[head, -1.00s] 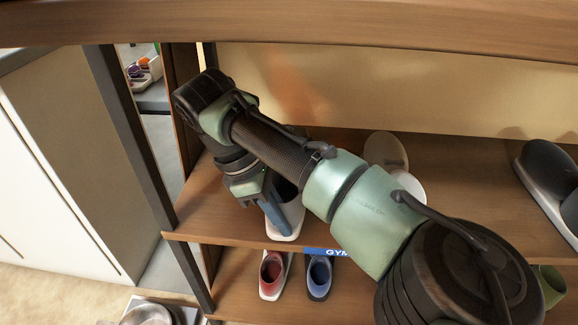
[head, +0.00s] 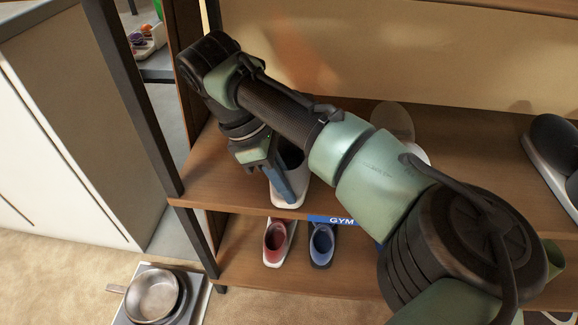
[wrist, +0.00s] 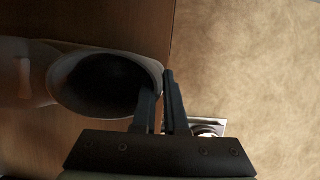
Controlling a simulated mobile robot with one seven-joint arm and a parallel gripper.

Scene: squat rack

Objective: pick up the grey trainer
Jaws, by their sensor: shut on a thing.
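The grey trainer (head: 303,186) stands near the front edge of the upper shelf (head: 215,185), at its left end, with a pale sole and a dark opening. My gripper (head: 287,192) reaches down to it from the left and is shut on it. In the wrist view, the trainer (wrist: 44,75) lies to the left. One finger of my gripper (wrist: 161,82) is at the inside of the opening and the other is outside the rim. My arm hides part of the trainer in the head view, and I cannot tell whether its sole touches the shelf.
A red shoe (head: 277,240) and a blue shoe (head: 321,243) stand on the shelf below, by a blue GYM label (head: 341,221). A dark shoe (head: 553,150) is at the right. A dark upright post (head: 135,95) stands left.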

